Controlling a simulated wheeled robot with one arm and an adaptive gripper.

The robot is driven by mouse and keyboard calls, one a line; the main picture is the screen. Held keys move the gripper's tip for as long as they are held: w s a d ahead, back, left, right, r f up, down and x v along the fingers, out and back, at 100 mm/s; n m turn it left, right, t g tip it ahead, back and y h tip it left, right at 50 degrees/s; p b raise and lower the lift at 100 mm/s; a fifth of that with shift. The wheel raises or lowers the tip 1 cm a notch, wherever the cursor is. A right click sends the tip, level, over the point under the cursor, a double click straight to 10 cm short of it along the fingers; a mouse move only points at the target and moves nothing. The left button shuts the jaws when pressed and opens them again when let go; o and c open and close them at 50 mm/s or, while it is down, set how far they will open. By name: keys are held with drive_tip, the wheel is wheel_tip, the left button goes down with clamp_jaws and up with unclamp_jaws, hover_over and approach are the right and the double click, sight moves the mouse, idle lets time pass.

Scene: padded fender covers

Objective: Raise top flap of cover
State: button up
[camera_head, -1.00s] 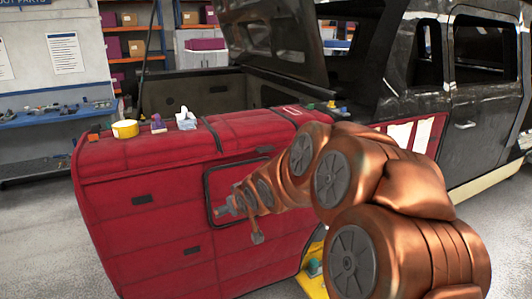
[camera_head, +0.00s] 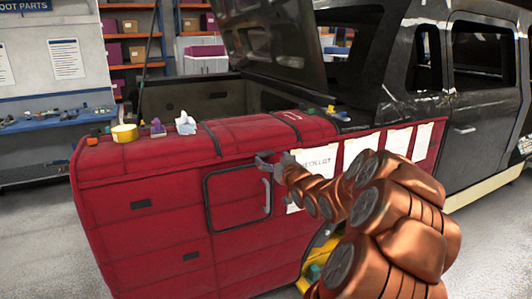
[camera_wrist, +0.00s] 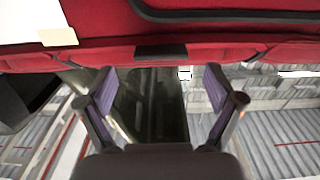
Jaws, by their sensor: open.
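A red padded fender cover (camera_head: 110,200) drapes over the side of the dark vehicle. Its front has a black-edged panel (camera_head: 236,196) that lies flat, with a grey vertical bar at its right side. My gripper (camera_head: 264,159) is at the upper right corner of this panel, close to the cover's front; I cannot tell if it touches. In the wrist view my gripper (camera_wrist: 160,90) is open, its two fingers apart with nothing between them. There the red cover (camera_wrist: 100,20) fills the top, with a black tab (camera_wrist: 160,52) just beyond the fingertips.
Yellow tape (camera_head: 125,133), a purple item (camera_head: 158,127) and a white crumpled cloth (camera_head: 186,123) lie on the cover's top. White sheets (camera_head: 360,147) hang in pockets at right. The raised hood (camera_head: 270,40) stands behind. A yellow object (camera_head: 318,262) is low beneath my arm.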

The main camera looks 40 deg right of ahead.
sight(262, 149)
drive_tip(key=shift+p+x, duration=0.65)
drive_tip(key=shift+x, duration=1.8)
drive_tip(key=shift+a+r, duration=0.1)
drive_tip(key=shift+r, duration=0.05)
drive_tip(key=c, duration=1.6)
drive_tip(key=shift+r, duration=0.15)
drive_tip(key=shift+c, duration=0.4)
